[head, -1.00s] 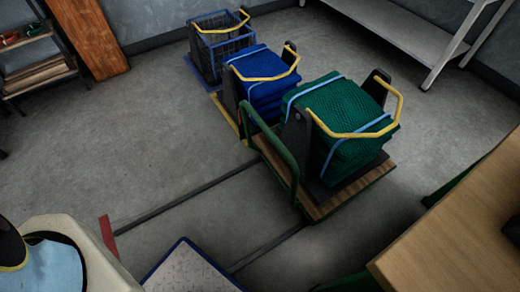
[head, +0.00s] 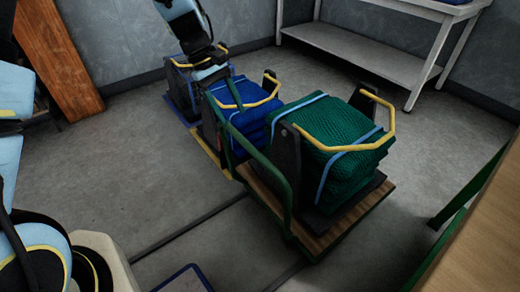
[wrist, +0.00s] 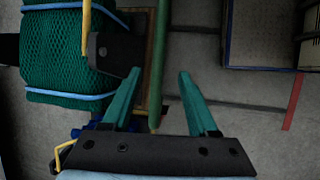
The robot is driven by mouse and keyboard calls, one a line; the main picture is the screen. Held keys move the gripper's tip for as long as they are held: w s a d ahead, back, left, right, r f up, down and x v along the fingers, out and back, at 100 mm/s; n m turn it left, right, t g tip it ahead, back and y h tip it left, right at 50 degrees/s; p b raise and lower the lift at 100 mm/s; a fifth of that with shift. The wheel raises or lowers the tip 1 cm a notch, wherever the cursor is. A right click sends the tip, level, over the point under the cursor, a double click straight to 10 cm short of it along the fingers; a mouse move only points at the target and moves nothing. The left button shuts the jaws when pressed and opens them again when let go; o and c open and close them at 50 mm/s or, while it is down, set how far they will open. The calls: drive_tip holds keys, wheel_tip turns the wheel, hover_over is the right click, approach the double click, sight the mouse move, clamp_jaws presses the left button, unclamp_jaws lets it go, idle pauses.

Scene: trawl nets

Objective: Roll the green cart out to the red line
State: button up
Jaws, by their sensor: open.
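The green cart (head: 322,235) has a wooden deck and a tall green push handle (head: 287,195) on its left side. It carries a stack of green netting (head: 345,140) with light blue straps and a yellow bar. My gripper (head: 236,108) is over the handle's far end. In the wrist view my gripper (wrist: 160,72) is open, with the green handle bar (wrist: 157,65) running between its teal fingers. I cannot tell whether a finger touches it. The red line (wrist: 294,102) shows at the right of the wrist view; in the head view it is out of sight.
A cart with blue netting (head: 258,103) and one with a blue frame (head: 181,93) stand behind. Dark floor rails (head: 190,233) run toward the lower left. A wooden table (head: 478,240) is at right, a white shelf (head: 355,48) at the back. Floor left of the cart is open.

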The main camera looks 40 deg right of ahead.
sight(248, 145)
drive_tip(key=x, duration=1)
drive_tip(key=shift+s+d+f, duration=0.15)
drive_tip(key=shift+s+f, duration=0.1)
clamp_jaws()
idle(1.1)
